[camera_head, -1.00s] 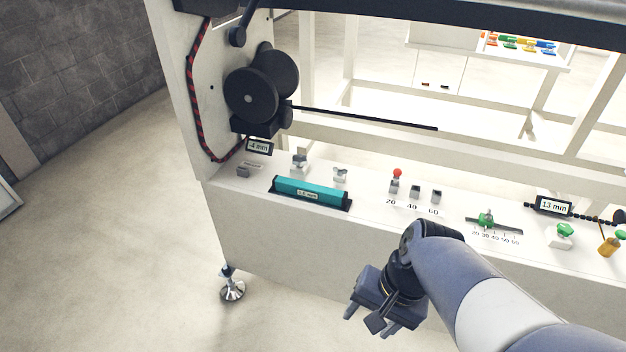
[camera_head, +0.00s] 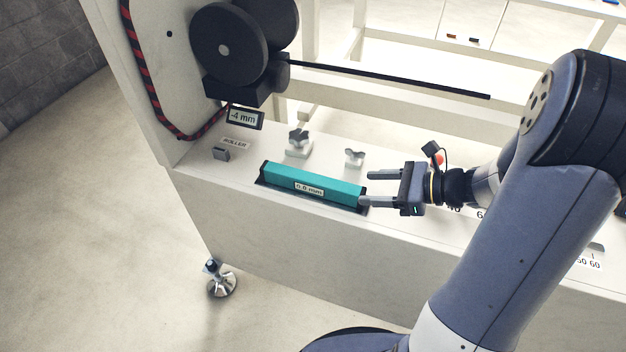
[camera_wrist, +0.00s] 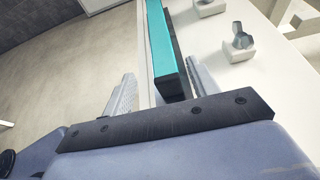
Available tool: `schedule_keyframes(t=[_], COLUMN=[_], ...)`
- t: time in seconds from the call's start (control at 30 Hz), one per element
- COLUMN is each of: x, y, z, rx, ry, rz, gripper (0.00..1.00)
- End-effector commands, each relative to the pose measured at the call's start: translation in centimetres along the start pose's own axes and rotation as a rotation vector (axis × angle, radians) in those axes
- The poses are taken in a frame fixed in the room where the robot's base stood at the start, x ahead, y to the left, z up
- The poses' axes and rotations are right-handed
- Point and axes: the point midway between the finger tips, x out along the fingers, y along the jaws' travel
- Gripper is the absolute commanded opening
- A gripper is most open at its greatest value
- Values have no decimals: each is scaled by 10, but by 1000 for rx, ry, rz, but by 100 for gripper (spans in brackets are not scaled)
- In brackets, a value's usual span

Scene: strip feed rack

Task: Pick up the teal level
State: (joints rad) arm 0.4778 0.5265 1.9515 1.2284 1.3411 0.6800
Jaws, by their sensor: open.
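The teal level (camera_head: 312,185) is a long bar with dark ends and a "0.0 mm" label. It lies in a dark shallow holder on the white ledge of the rack. My gripper (camera_head: 366,188) is open and empty at the level's right end, with its fingers pointing left along the bar. In the wrist view the teal level (camera_wrist: 163,45) runs away from me, its near dark end between the two spread fingers of my gripper (camera_wrist: 160,90). I cannot tell whether a finger touches it.
Behind the level stand two grey clamp knobs (camera_head: 299,143) (camera_head: 354,157) on the ledge. A black roller (camera_head: 229,48) and a "-4 mm" display (camera_head: 244,118) are at the back left. A red-topped knob (camera_head: 438,158) is partly hidden behind my gripper. Open floor lies to the left.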

Motion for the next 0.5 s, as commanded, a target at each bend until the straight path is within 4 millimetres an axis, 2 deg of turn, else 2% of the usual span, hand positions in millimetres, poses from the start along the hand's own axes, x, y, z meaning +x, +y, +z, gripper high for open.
schedule_keyframes(t=[0.1, 0.37, 0.5], x=[19, 37, 58], y=[1, 0, -2], z=[-1, -2, -5], rx=[-1, -1, -3], ry=[1, 1, 2], rz=[5, 2, 5], gripper=[56, 56, 56])
